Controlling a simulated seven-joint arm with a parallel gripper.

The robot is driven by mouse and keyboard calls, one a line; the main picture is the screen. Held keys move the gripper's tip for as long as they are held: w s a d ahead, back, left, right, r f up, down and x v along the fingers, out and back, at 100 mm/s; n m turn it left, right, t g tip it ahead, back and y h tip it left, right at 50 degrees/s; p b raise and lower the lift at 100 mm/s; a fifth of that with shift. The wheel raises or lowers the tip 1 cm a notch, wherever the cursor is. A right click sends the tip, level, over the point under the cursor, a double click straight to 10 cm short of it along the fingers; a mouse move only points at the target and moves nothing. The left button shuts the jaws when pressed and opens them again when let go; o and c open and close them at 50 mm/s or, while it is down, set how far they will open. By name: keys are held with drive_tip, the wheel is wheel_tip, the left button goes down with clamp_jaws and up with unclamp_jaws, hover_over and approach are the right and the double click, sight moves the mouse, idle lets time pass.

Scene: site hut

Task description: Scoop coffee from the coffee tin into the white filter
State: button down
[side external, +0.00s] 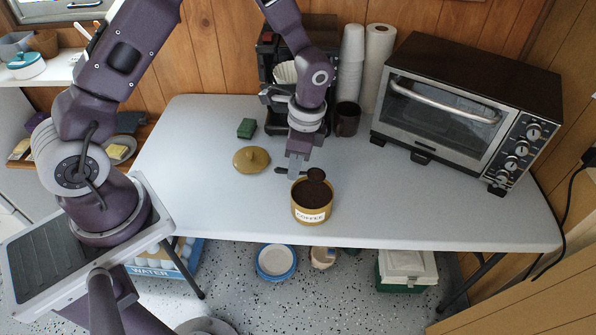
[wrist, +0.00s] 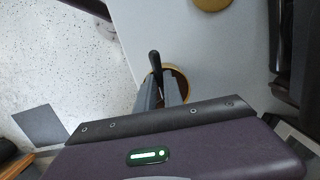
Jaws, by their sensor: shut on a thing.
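The coffee tin (side external: 311,214), gold with a white COFFEE label, stands open near the table's front edge, with dark coffee inside. Its rim also shows in the wrist view (wrist: 184,80). My gripper (side external: 295,170) is shut on the handle of a dark scoop (side external: 316,174), with the bowl above the tin's back rim. In the wrist view the dark scoop handle (wrist: 154,60) sticks out past my fingers (wrist: 160,90). I cannot tell whether the bowl holds coffee. The white filter (side external: 286,73) sits in the black coffee maker (side external: 268,50) at the back, partly hidden by my arm.
The tin's gold lid (side external: 251,160) and a green block (side external: 246,128) lie left of the tin. A dark mug (side external: 347,119), stacked white cups (side external: 351,65) and a paper roll (side external: 375,70) stand right of the coffee maker. A toaster oven (side external: 460,110) fills the right. The front right table is clear.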

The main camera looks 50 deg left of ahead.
wheel_tip(320, 180, up, 26)
drive_tip(key=f, duration=0.1)
drive_tip(key=w+a+m+t, duration=0.1)
drive_tip(key=w+a+m, duration=0.55)
drive_tip(key=a, duration=0.35)
drive_tip(key=w+a+m+t, duration=0.1)
drive_tip(key=w+a+m, duration=0.5)
drive_tip(key=a, duration=0.4)
drive_tip(key=shift+n+t, duration=0.3)
drive_tip(key=shift+n, duration=0.25)
drive_tip(key=f, duration=0.3)
drive_tip(key=w+f, duration=0.1)
drive_tip(key=shift+d+f, duration=0.2)
drive_tip(key=shift+d, duration=0.15)
drive_tip(key=t, duration=0.2)
drive_tip(key=s+t+y, duration=0.1)
drive_tip(key=shift+d+f+m+t, duration=0.15)
drive_tip(key=shift+d+m+t, duration=0.2)
drive_tip(key=shift+m+t, duration=0.05)
drive_tip(key=m+t, duration=0.1)
drive_tip(key=t, duration=0.1)
drive_tip(key=m+t, duration=0.1)
drive_tip(key=t, duration=0.1)
drive_tip(key=d+t+y, duration=0.1)
drive_tip(key=t, duration=0.1)
drive_tip(key=shift+s+r+m, duration=0.3)
drive_tip(key=shift+s+m, duration=0.05)
drive_tip(key=shift+m, duration=0.05)
